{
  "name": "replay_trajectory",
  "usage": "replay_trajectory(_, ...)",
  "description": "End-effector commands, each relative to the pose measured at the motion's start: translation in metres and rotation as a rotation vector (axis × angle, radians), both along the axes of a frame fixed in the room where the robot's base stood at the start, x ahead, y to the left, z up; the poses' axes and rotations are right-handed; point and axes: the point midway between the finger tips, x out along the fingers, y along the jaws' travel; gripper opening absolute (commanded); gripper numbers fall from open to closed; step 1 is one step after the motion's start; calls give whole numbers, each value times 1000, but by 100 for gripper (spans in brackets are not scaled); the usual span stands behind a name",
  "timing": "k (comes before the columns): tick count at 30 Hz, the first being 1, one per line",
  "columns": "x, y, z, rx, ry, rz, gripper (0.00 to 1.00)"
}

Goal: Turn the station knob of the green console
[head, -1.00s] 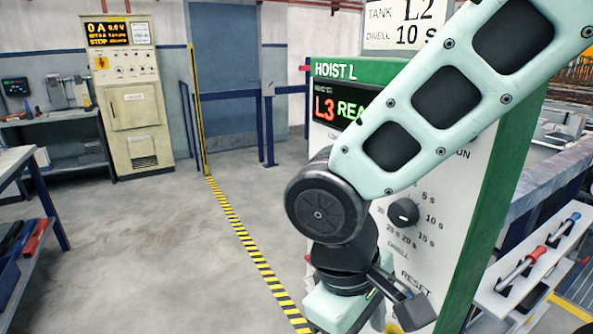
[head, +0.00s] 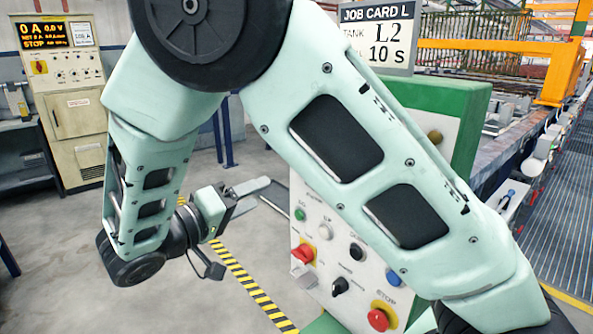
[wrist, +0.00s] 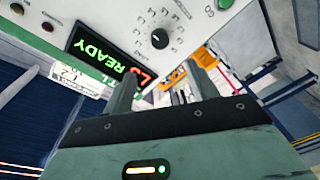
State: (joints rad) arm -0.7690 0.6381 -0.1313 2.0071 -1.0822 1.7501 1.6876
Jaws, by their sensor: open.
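The green console (head: 465,110) stands right of centre in the head view, with a white panel and a job card (head: 376,45) on top reading tank L2, 10 s. My arm hides its display and upper dials there. In the wrist view, the tilted display (wrist: 98,58) shows green READY and a partly covered red reading. A black knob (wrist: 160,39) with a ring of marks sits beside the display; I cannot read whether it is the station knob. My gripper (head: 258,193) is open and empty, left of the panel, apart from it. Its fingers (wrist: 163,92) point toward the panel.
A beige cabinet (head: 75,110) stands back left. A plating line with an orange frame (head: 560,60) is at right. Left floor is open.

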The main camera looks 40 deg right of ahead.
Motion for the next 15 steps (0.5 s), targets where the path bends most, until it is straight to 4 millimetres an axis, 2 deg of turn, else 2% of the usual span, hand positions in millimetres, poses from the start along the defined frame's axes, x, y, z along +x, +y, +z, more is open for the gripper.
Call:
replay_trajectory(3, 3, -27, 4, -1, 4, -5, 58)
replay_trajectory(15, 15, -106, 4, 0, 4, -4, 58)
